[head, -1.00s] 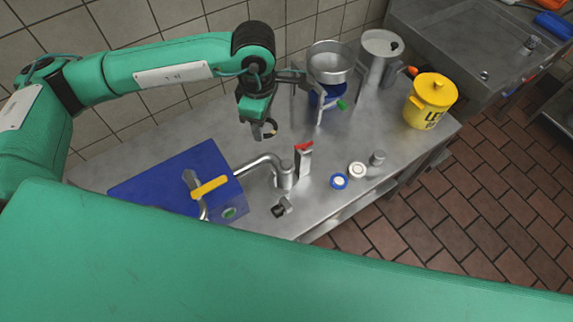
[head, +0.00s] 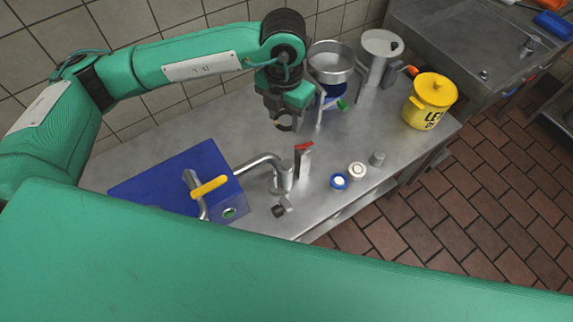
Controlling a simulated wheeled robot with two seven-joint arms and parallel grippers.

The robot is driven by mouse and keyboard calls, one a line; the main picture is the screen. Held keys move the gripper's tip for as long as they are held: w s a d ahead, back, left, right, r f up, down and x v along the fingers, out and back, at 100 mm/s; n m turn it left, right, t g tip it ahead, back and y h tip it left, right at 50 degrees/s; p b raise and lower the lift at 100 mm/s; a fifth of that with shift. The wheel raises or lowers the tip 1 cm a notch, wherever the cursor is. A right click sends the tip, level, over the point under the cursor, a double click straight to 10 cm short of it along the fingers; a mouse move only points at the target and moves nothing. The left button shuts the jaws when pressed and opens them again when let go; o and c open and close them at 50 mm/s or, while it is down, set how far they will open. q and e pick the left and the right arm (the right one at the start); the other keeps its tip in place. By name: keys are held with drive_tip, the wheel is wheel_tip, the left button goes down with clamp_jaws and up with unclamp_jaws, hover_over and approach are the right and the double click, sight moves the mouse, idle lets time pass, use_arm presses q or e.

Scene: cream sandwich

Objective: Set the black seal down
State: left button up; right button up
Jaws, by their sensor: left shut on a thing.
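The black seal, a dark ring (head: 285,127), is in the jaws of my left gripper (head: 284,117). The gripper points down over the steel table (head: 240,128), left of the stand with the metal bowl. The seal looks to be held above the tabletop, though the exact gap is hard to tell. My right gripper is not in view.
A metal bowl (head: 331,60) on a stand is close to the right of my left gripper. A yellow lidded pot (head: 431,103) is at the right.

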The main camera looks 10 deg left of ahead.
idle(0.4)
use_arm(q)
drive_tip(key=p, duration=0.6)
approach(285, 165)
wheel_tip(285, 165, down, 8)
drive_tip(key=shift+r, duration=0.25)
drive_tip(key=shift+f, duration=0.2)
drive_tip(key=shift+f, duration=0.1)
